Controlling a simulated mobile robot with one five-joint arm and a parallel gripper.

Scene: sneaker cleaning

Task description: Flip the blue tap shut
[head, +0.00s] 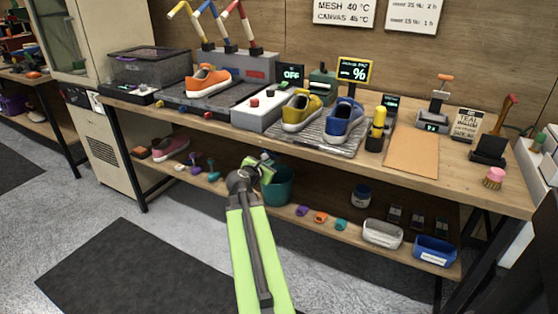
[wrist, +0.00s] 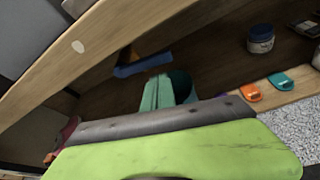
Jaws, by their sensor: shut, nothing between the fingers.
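The blue tap (head: 218,24) stands at the back of the workbench, in the middle of a row between a yellow tap (head: 195,24) and a red tap (head: 244,24). All three rise from a grey block (head: 258,66). A short arm slopes down to the left from the blue tap's top; I cannot tell its valve position. My gripper (head: 265,160) is low in front of the bench, near the teal bucket, well below and apart from the blue tap. It is shut and empty. The wrist view does not show the blue tap.
The bench top (head: 412,155) lies above my gripper, its front edge between them. An orange sneaker (head: 208,80), yellow sneaker (head: 301,110) and blue sneaker (head: 343,120) stand on it. A teal bucket (head: 278,190) and small items sit on the lower shelf (head: 335,222).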

